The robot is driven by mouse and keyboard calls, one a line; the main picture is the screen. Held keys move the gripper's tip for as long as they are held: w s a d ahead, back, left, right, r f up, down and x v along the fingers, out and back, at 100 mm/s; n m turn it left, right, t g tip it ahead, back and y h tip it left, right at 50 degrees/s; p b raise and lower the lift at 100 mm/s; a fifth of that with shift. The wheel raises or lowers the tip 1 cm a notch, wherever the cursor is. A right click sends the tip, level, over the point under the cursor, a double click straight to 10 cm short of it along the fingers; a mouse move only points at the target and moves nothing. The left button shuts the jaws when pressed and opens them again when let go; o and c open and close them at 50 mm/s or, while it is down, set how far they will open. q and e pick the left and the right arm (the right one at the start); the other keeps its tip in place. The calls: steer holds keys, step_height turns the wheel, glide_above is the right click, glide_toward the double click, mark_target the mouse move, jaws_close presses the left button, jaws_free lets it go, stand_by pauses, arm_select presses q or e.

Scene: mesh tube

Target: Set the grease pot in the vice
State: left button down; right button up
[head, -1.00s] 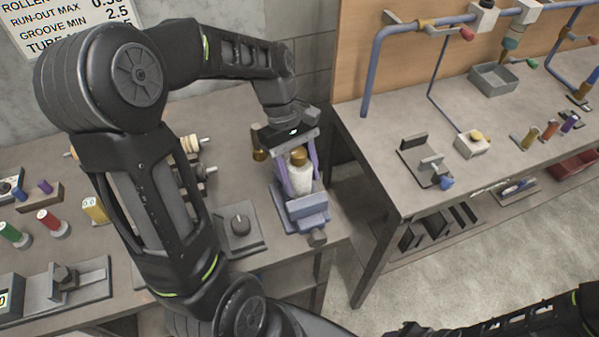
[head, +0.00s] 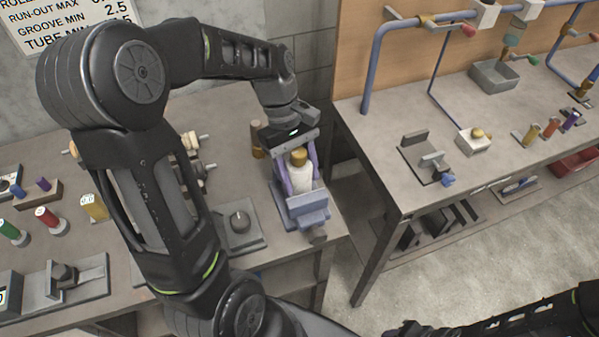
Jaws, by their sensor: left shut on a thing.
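The grease pot (head: 301,177) is a white pot with a brass-coloured cap, upright at the right end of the left bench. My left gripper (head: 300,178) reaches down from behind, its purple fingers shut on the pot from both sides. The blue-grey vice (head: 307,204) stands on the bench, with its front jaw in front of the pot's lower part. The pot's base is hidden, so I cannot tell whether it touches the vice bed. My right gripper is not in view; only part of my right arm shows at the lower right.
A brown cylinder (head: 257,140) stands behind the vice. A plate with a dark knob (head: 239,223) lies close to its left. A gap separates this bench from the right bench (head: 380,130), which carries blue pipes (head: 372,70) and a grey tray (head: 494,78).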

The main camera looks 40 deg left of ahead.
arm_select(q)
steer(key=shift+f, duration=0.3)
steer(key=c, duration=0.5)
jaws_free()
steer(key=b+v, duration=0.1)
steer(key=v, duration=0.7)
steer(key=shift+f, duration=0.1)
